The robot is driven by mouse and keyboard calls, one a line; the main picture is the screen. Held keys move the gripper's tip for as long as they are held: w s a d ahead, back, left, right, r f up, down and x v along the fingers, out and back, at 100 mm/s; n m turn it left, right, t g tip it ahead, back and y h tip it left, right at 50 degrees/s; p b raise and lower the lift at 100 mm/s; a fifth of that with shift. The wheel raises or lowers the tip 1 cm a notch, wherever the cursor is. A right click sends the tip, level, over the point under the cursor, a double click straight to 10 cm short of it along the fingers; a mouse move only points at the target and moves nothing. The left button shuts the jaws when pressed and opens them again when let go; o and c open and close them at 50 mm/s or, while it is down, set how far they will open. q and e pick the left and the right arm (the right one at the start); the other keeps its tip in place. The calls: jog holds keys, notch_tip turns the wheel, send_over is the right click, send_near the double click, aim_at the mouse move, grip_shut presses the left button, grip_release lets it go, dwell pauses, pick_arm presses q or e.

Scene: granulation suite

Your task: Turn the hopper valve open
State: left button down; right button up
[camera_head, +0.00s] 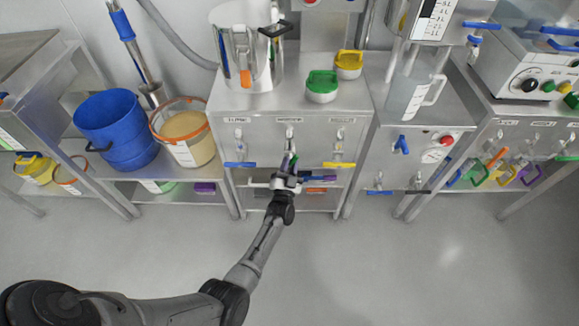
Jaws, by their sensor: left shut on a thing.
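A steel cabinet (262,103) stands in the middle with a row of three valves on its front. The left valve has a blue handle (240,164) and the right one a yellow handle (339,165), both lying level. The middle valve has a green handle (289,160), which looks roughly upright. My left gripper (287,170) is shut on the green handle, and its fingers hide part of it. The labels above the valves are too small to read surely. My right gripper is out of view.
A steel vessel (245,45), a green-lidded pot (321,87) and a yellow-lidded pot (348,64) stand on the cabinet. A blue bucket (116,128) and an orange-rimmed tub (184,138) stand at left. More valves with coloured handles are at right. The floor in front is clear.

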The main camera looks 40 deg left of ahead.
pick_arm(q)
jog(key=n+y, duration=0.1)
jog(key=n, duration=0.2)
jog(key=n+g+y+b, duration=0.1)
jog(key=n+y, duration=0.1)
jog(key=n, duration=0.1)
jog(key=shift+n+g, duration=0.3)
jog(key=shift+n, duration=0.1)
jog(key=shift+y, duration=0.3)
jog(key=shift+n, duration=0.6)
jog(key=c, duration=1)
grip_release()
jog(key=shift+c, duration=0.2)
jog(key=shift+s+d+f, duration=0.1)
